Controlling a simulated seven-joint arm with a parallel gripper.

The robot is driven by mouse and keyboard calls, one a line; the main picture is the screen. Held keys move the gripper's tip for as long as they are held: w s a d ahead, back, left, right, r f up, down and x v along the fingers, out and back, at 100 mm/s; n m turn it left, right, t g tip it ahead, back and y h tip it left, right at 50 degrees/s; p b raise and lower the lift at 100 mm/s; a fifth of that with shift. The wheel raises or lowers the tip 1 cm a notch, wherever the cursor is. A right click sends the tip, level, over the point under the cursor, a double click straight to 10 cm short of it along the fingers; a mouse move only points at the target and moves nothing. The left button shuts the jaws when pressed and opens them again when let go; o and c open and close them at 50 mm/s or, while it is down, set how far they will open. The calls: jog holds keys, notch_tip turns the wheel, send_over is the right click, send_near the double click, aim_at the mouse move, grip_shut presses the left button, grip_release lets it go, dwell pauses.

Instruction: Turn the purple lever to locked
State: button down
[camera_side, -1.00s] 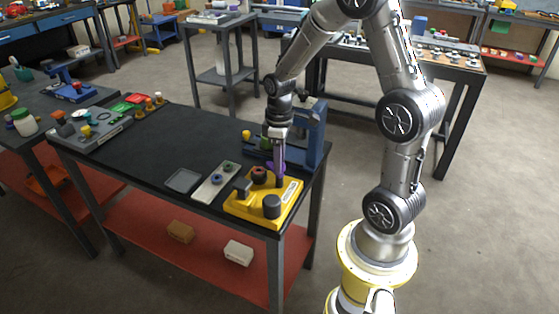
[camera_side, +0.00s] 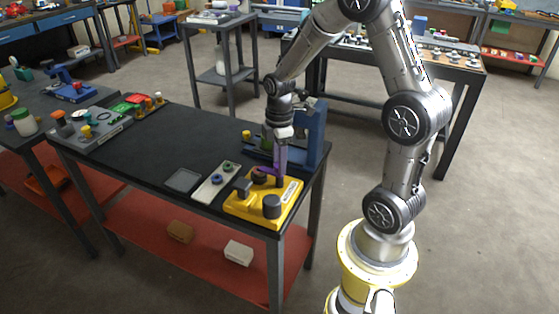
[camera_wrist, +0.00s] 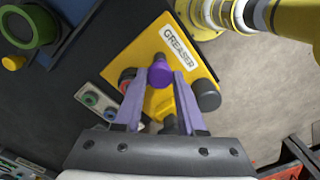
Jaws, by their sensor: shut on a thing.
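The purple lever (camera_wrist: 161,74) shows its round end between my fingers in the wrist view. It is mounted on a yellow base labelled GREASER (camera_wrist: 176,52). In the side view the lever (camera_side: 266,171) shows as a purple strip above the yellow base (camera_side: 262,209), beside my fingers. My gripper (camera_side: 280,174) points down over the base; in the wrist view my gripper (camera_wrist: 160,78) has one finger on each side of the lever, shut on it. The fingers hide part of the lever in the side view. No lock marking is readable.
A pale plate with rings (camera_side: 215,185) lies to the left. A blue upright frame (camera_side: 315,135) stands close behind. The table's middle is clear.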

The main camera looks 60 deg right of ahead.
dwell(0.3)
jog(key=c, duration=0.5)
grip_release()
notch_tip(320, 180, up, 14)
jog(key=shift+a, duration=0.1)
